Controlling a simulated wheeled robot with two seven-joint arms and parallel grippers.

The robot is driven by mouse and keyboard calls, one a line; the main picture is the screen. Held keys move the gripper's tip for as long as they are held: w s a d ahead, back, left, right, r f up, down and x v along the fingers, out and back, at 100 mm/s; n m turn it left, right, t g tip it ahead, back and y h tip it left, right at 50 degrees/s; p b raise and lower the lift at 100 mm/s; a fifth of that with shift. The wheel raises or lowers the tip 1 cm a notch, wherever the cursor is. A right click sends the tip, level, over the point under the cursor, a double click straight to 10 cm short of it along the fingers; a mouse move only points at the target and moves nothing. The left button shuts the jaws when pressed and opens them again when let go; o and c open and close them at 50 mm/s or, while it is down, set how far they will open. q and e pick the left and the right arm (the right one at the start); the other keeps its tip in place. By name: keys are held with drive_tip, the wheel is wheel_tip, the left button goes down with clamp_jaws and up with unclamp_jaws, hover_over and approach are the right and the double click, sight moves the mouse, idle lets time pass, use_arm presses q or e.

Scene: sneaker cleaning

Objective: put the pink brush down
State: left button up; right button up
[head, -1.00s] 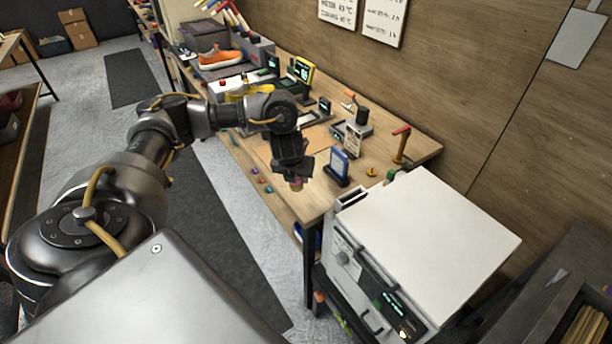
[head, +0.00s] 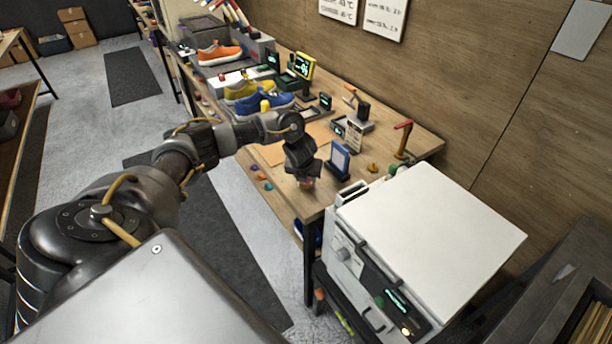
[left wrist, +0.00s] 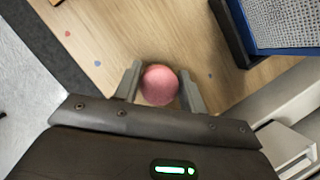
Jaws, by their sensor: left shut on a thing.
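My left gripper (head: 306,182) is low over the near end of the wooden workbench (head: 285,192). In the left wrist view its two fingers (left wrist: 160,88) are closed on the sides of the pink brush (left wrist: 159,86), of which a round pink end shows. The brush's lower part is hidden, so I cannot tell whether it touches the bench. In the head view only a small pinkish bit shows under the gripper. My right gripper is not in view.
A blue-framed stand (head: 340,160) is just right of the gripper. A white-topped machine (head: 430,230) adjoins the bench's near end. Small coloured pieces (head: 262,176) lie left of the gripper. Blue sneakers (head: 265,103) and an orange sneaker (head: 219,54) are farther back.

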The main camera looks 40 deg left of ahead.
use_arm(q)
drive_tip(key=o, duration=0.9)
drive_tip(key=shift+f, duration=0.1)
drive_tip(key=shift+f+b, duration=0.25)
drive_tip(key=shift+b, duration=0.2)
drive_tip(key=v, duration=0.5)
drive_tip(key=shift+b, duration=0.4)
drive_tip(key=p+v, duration=0.3)
drive_tip(key=v, duration=0.3)
drive_tip(key=shift+s, duration=0.15)
